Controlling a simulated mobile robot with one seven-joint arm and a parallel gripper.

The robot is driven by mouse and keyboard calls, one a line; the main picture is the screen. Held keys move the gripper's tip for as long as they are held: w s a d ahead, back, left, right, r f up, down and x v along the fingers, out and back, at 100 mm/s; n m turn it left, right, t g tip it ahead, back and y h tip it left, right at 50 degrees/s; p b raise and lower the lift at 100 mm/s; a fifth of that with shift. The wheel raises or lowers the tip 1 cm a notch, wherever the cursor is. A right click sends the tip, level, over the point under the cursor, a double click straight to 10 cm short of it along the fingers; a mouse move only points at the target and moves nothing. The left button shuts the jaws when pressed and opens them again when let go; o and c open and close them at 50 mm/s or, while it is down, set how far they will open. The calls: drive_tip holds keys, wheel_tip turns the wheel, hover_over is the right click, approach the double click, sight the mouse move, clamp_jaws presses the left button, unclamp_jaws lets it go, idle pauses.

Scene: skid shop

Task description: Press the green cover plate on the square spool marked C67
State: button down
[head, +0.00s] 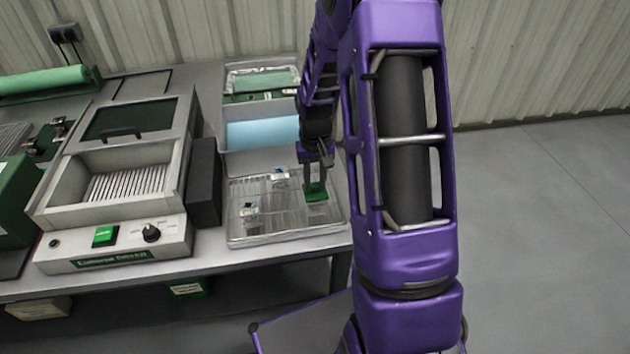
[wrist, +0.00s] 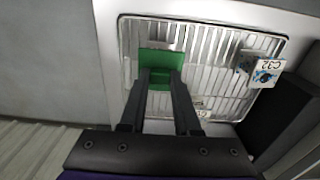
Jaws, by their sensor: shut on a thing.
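My gripper (head: 315,182) is shut on the green cover plate (head: 316,195), over the right part of a ribbed, clear-looking tray (head: 290,234). In the wrist view the plate (wrist: 160,62) sits at the fingertips (wrist: 161,76), over the tray's left part. Whether a spool lies beneath the plate, or whether it touches anything, I cannot tell. A white square spool (head: 250,209) stands in the tray's left part; in the wrist view its label reads C32 (wrist: 264,67). Another white spool (head: 280,177) stands farther back; its label (wrist: 200,113) is partly hidden and unreadable. No C67 mark is legible.
Left of the tray stand a black block (head: 204,182) and a grey machine (head: 120,235) with a green button and a knob. Behind the tray are a bin with a light blue sheet (head: 262,133) and a bin with green material (head: 262,80). The bench ends just right of the tray.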

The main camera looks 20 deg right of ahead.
drive_tip(key=shift+f+b, duration=0.5)
drive_tip(key=shift+f, duration=0.2)
idle(1.0)
drive_tip(key=shift+c, duration=0.7)
unclamp_jaws()
drive_tip(key=shift+r, duration=0.1)
drive_tip(key=shift+r+p, duration=2)
drive_tip(key=shift+r, duration=1.95)
clamp_jaws()
